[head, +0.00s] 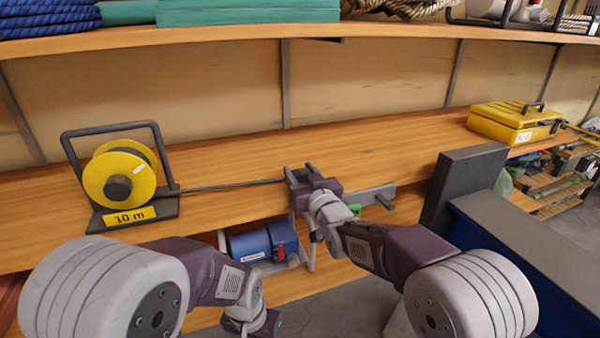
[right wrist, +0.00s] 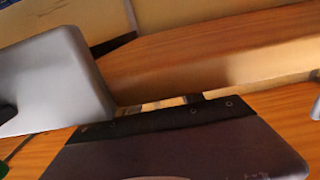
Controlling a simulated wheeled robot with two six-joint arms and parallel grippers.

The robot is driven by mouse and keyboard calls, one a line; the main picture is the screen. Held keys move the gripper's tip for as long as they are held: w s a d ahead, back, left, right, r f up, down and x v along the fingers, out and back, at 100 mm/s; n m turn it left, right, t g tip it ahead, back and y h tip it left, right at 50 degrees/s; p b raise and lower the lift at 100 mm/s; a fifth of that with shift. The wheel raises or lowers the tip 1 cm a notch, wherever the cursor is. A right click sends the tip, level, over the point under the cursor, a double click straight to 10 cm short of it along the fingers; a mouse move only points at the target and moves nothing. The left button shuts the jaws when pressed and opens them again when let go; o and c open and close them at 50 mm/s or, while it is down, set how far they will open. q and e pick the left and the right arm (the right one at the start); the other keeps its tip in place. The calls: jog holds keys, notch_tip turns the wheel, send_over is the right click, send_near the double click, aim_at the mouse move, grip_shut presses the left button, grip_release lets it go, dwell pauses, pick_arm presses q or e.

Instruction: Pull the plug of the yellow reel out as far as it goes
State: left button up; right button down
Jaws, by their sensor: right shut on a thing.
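The yellow reel (head: 106,181) stands at the left of the wooden shelf in the head view, in a dark frame with a yellow "10 m" label. A thin dark cable (head: 230,187) runs nearly straight from it to my right gripper (head: 299,175). My right gripper is shut on the plug at the cable's end, over the shelf. The plug itself is mostly hidden by the fingers. The right wrist view shows my gripper's dark body and the shelf, but I cannot make out the plug there. My left arm hangs low, and its fingers are not in the picture.
A yellow case (head: 515,122) lies on the shelf at the far right. A dark upright panel (head: 462,190) and a grey bracket with a green part (head: 355,209) are right of my gripper. A blue box (head: 262,242) sits below. The shelf behind the cable is clear.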

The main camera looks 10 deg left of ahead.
jog(key=c, duration=0.7)
grip_release()
jog(key=shift+w+d, duration=0.1)
jog(key=shift+d, duration=0.15)
jog(key=p+v, duration=0.2)
jog(key=v, duration=0.7)
